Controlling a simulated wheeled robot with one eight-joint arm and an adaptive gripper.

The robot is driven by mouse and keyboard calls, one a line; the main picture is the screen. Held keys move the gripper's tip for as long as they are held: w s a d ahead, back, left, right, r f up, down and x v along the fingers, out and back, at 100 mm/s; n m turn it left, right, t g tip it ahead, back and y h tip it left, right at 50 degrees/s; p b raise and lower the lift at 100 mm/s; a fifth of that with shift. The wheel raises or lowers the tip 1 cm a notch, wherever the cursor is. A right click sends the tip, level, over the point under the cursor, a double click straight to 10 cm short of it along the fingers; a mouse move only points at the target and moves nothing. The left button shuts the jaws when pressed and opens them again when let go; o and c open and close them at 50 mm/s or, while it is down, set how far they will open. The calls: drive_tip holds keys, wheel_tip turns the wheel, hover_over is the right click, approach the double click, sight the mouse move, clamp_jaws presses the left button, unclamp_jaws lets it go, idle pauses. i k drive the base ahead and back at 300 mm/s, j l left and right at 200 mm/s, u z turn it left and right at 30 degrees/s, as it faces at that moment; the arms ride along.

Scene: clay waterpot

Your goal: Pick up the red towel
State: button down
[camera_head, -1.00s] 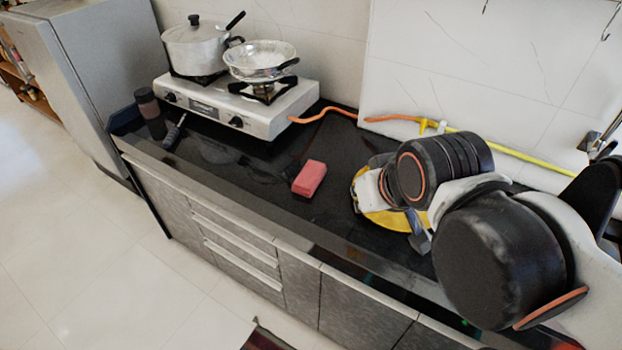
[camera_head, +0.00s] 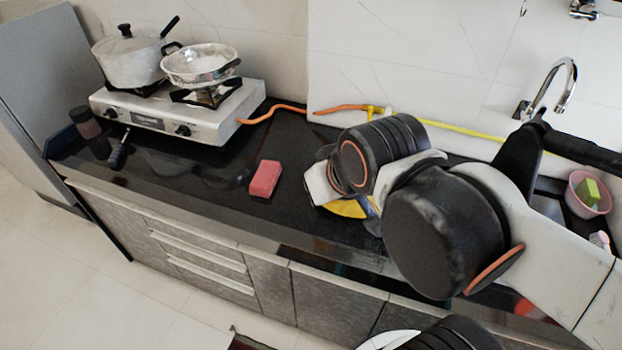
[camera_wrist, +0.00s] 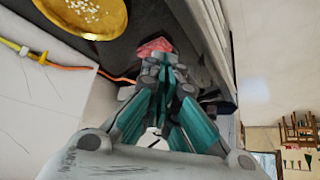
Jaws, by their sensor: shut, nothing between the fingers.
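The red towel (camera_head: 265,179) is a small folded pinkish-red block lying on the black counter, right of the stove. It also shows in the wrist view (camera_wrist: 154,46), just beyond my fingertips. My gripper (camera_wrist: 166,66) is shut and empty, with its fingers pointing towards the towel. Part of the towel is hidden behind the fingertips there, and I cannot tell whether they touch it. In the head view my arm stands to the right of the towel, and its dark links hide most of the gripper.
A gas stove (camera_head: 190,114) with a lidded pot (camera_head: 128,62) and a metal pan (camera_head: 200,64) stands left. A yellow plate (camera_head: 346,209) lies partly under my arm. An orange hose (camera_head: 275,108) runs along the back. A pink basin (camera_head: 586,200) sits right. Counter around the towel is clear.

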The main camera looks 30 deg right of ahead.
sight(266, 179)
drive_tip(key=i+j+z, duration=0.45)
drive_tip(key=j, duration=0.25)
drive_tip(key=i+j+z, duration=0.1)
drive_tip(key=j+z, duration=0.15)
drive_tip(key=i+j+z, duration=0.1)
drive_tip(key=j+z, duration=0.15)
drive_tip(key=j, duration=0.3)
